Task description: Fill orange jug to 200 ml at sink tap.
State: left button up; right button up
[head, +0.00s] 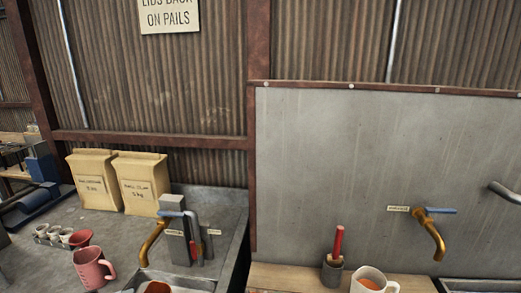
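An orange-red rim or vessel (158,287) shows at the bottom edge, inside the left sink basin (190,281). Most of it is cut off, so I cannot tell if it is the orange jug or read any level. A brass tap with a blue lever (153,241) stands over that basin, its spout angled down to the left. A second brass tap with a blue lever (432,234) comes out of the grey panel at right. No water shows at either spout. Neither of my grippers is in view.
A pink-red handled jug (90,268) stands on the left counter near a red funnel-like cup (80,238) and small cups. Two paper bags (142,184) stand behind. A pale mug (370,281) and a pot with a red-handled tool (333,268) stand on the right wooden shelf.

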aim_at(162, 213)
jog(key=k, duration=1)
